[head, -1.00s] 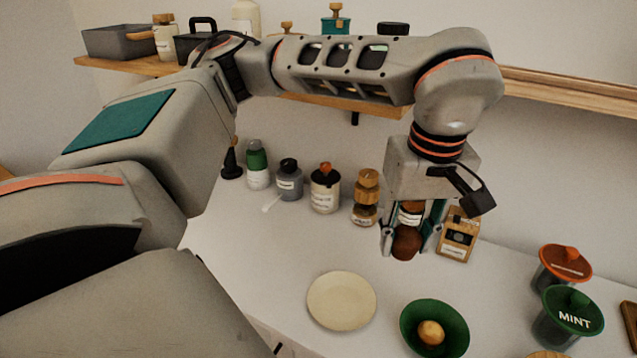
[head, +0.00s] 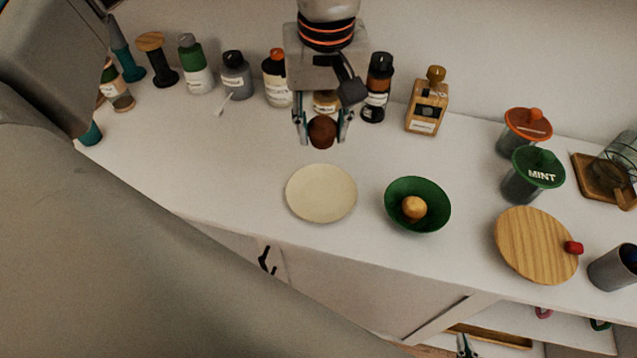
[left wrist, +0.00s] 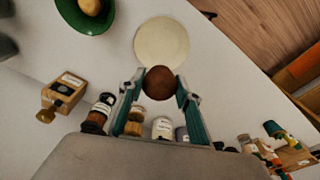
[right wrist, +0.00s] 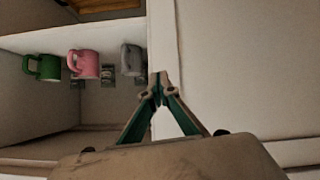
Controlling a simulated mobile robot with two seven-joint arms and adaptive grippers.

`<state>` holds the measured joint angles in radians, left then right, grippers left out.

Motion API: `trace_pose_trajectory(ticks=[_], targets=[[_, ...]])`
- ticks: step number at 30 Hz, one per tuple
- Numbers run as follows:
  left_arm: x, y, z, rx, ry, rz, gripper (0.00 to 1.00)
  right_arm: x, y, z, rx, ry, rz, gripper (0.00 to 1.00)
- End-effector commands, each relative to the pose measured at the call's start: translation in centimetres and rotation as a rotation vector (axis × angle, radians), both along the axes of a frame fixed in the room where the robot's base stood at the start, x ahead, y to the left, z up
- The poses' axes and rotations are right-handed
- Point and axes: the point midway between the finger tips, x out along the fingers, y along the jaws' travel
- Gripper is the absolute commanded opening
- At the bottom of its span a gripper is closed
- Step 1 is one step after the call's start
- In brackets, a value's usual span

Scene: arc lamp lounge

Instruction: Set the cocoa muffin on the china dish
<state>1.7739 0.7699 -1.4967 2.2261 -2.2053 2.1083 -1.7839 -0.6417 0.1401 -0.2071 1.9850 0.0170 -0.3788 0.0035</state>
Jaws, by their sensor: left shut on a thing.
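The cocoa muffin (head: 322,132) is a round dark brown thing. My left gripper (head: 322,140) is shut on it and holds it above the counter, behind the china dish. The muffin also shows between the fingertips in the left wrist view (left wrist: 159,83). The china dish (head: 321,193) is a cream round plate, empty, lying on the counter; in the left wrist view the dish (left wrist: 161,42) appears just beyond the muffin. My right gripper (right wrist: 158,90) is shut and empty, low by the open shelf below the counter.
A green bowl (head: 430,190) with a yellowish round item (head: 414,207) stands right of the dish. Several bottles and jars line the back. Mugs (right wrist: 84,64) hang below.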

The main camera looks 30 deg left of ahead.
Motion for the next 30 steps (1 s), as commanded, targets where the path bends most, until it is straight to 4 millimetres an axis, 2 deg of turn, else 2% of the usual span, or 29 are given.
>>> trace_pose_trajectory(ticks=[1,3,12,15,22,30], targets=[[-0.1,0.0,-1.7,0.0,0.009,0.0,0.14,-0.1,-0.1,-0.3,-0.003,0.002,0.0,0.0],[-0.1,0.0,-3.4,0.0,0.009,0.001,0.14,0.0,-0.2,-0.4,-0.005,0.001,0.0,0.0],[-0.1,0.0,-10.1,0.0,0.007,0.001,0.14,0.5,-0.3,-0.4,-0.011,-0.011,0.0,0.0],[-0.1,0.0,-11.3,-0.001,0.004,0.002,0.14,0.6,-0.4,-0.5,-0.013,-0.013,0.0,0.0],[0.0,0.0,-12.6,0.0,0.003,0.002,0.14,0.8,-0.4,-0.5,-0.015,-0.014,0.001,0.0],[0.0,0.0,-16.1,-0.001,0.002,0.002,0.14,0.5,-0.4,-1.1,-0.019,-0.008,0.003,0.0]])
